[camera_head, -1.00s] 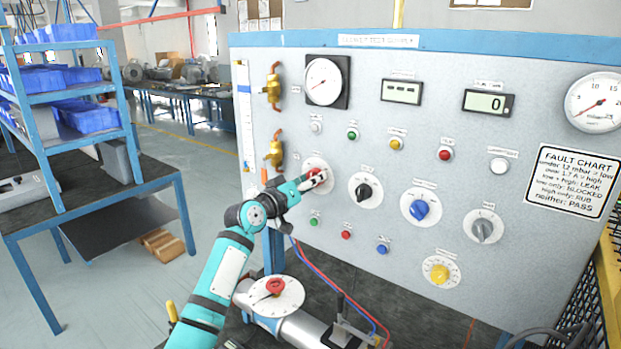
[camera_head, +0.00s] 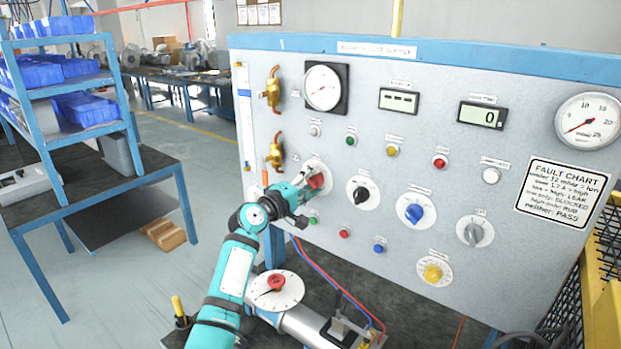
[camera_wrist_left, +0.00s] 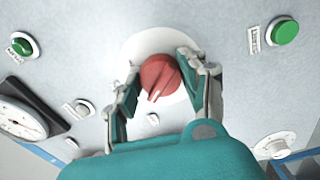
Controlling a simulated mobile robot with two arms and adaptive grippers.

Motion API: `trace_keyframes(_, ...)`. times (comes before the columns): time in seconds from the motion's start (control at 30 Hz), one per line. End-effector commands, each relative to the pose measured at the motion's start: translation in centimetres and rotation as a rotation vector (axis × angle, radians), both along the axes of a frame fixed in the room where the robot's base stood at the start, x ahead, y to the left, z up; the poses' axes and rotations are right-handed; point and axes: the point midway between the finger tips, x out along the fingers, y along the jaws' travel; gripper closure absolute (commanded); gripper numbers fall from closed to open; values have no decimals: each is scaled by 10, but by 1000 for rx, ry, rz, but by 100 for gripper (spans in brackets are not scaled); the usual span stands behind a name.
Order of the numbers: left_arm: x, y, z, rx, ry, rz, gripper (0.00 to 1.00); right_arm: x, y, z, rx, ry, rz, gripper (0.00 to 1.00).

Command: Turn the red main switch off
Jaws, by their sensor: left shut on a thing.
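The red main switch (camera_head: 316,181) is a round red knob on a white dial plate at the left of the grey panel. In the left wrist view the red knob (camera_wrist_left: 160,75) sits between the two fingers, its white pointer line toward the lower left of the picture. My left gripper (camera_head: 308,186) is at the panel, shut on the knob; it also shows in the left wrist view (camera_wrist_left: 163,85). The fingers cover part of the dial plate (camera_wrist_left: 146,45). My right gripper is not in view.
A black knob (camera_head: 363,194) is close to the right of the switch, and a blue knob (camera_head: 415,211) beyond it. A green button (camera_head: 312,220) is just below. Brass valves (camera_head: 275,157) stick out at left. A red-knobbed dial (camera_head: 277,284) lies low in front.

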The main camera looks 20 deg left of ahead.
Motion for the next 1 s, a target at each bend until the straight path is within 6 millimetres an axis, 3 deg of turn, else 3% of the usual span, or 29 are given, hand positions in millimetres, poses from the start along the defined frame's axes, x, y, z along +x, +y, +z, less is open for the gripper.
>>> trace_keyframes(0.3, 0, 0, 0, -113, 42, 0, 89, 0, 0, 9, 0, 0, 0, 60)
trace_keyframes(0.83, 0, 0, -1, -134, 50, 0, 89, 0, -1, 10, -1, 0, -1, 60)
trace_keyframes(0.87, 0, 0, -1, -134, 50, 0, 55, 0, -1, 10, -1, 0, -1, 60)
trace_keyframes(1.0, 0, 0, -1, -133, 49, 0, 37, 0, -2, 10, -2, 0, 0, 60)
